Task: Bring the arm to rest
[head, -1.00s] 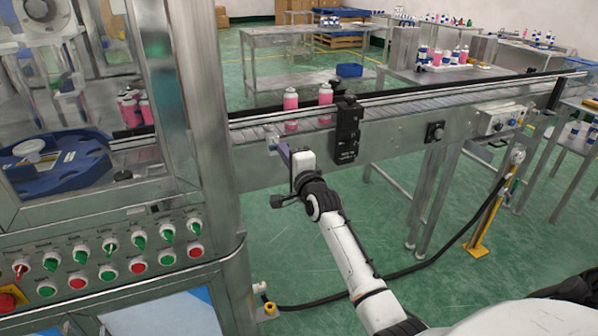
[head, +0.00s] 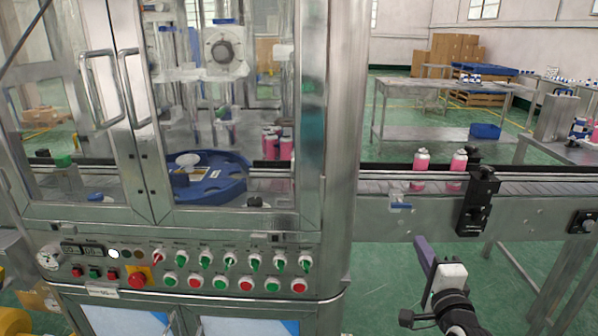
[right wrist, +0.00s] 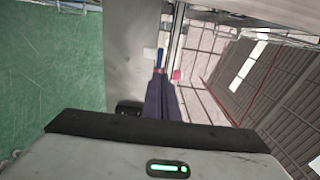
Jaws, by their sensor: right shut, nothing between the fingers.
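My right gripper (head: 424,250) shows at the lower right of the head view, with its purple fingers shut and nothing between them. In the right wrist view the shut fingers (right wrist: 161,98) point up the frame toward the conveyor side. My left gripper is not in view.
The crimping machine (head: 340,150) with its button panel stands left of the gripper. Two pink cans (head: 421,170) stand on the conveyor. A small bracket (head: 400,198) and a black box (head: 478,200) stick out from its front. Green floor below looks clear.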

